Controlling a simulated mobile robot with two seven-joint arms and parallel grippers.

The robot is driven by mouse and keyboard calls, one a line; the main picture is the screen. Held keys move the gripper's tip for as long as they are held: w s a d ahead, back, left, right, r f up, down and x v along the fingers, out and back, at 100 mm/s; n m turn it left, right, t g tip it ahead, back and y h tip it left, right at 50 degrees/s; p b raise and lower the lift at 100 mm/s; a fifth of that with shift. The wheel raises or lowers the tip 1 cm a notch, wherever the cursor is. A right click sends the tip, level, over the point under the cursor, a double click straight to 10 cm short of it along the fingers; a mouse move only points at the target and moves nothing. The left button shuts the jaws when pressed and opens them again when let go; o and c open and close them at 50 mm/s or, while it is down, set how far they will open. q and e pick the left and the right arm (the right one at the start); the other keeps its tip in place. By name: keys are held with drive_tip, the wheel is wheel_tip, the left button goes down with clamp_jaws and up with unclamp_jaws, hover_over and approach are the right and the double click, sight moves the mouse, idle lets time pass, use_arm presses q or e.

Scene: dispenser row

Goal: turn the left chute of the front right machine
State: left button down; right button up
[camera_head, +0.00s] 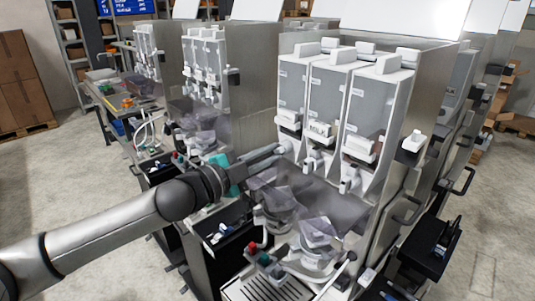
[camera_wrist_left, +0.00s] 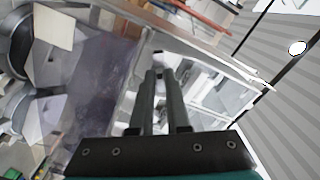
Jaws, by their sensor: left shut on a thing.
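The front right machine (camera_head: 350,105) has three clear upright dispensers side by side with white fittings below. Its left chute (camera_head: 286,146) is a small white piece under the left dispenser, partly hidden by my fingers. My left gripper (camera_head: 279,149) reaches it from the left, its fingertips closed on it. In the left wrist view my two dark fingers (camera_wrist_left: 159,76) lie close together against the white parts, and what is between the tips is hard to make out. The middle chute (camera_head: 313,161) and right chute (camera_head: 348,183) hang free of my gripper. My right gripper is out of view.
Smoky clear guards and bowls (camera_head: 318,233) sit below the chutes, above a drip tray (camera_head: 265,288) close under my arm. A second machine (camera_head: 207,75) stands left of this one. A black holder (camera_head: 430,242) juts out at the right. Open floor (camera_head: 60,170) lies at left.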

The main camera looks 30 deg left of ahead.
use_arm(q)
drive_tip(key=c, duration=0.9)
unclamp_jaws()
drive_tip(key=shift+s, duration=0.1)
drive_tip(key=shift+s+a+f, duration=0.1)
drive_tip(key=shift+s+a, duration=0.15)
drive_tip(key=shift+s, duration=0.45)
drive_tip(key=shift+v, duration=6.75)
